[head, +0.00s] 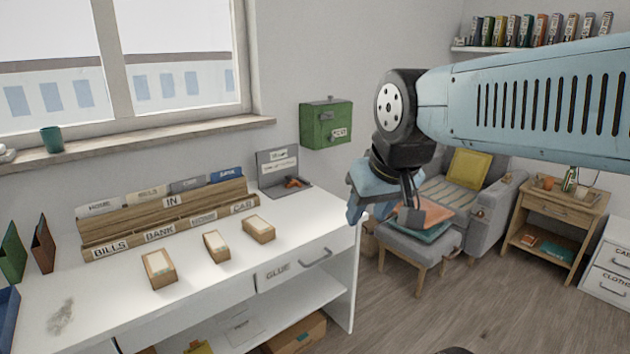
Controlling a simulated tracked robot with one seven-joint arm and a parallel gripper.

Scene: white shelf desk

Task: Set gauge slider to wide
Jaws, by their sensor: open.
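A grey device (276,164) with an upright back panel stands at the back right of the white desk. Two white labels are on its panel, too small to read for sure. A small orange-brown piece (294,183) sits on its flat base, towards the right; it looks like the slider, but its exact setting cannot be read. My gripper (355,212) hangs to the right of the device, apart from it, in front of the armchair. Its light-blue fingers point down and it is open, with nothing seen in it.
A wooden sorter (160,222) with labelled cards stands along the desk's back. Several small wooden boxes (160,268) lie before it. A green box (325,124) hangs on the wall above right of the device. A drawer marked GLUE (290,270) is under the desktop.

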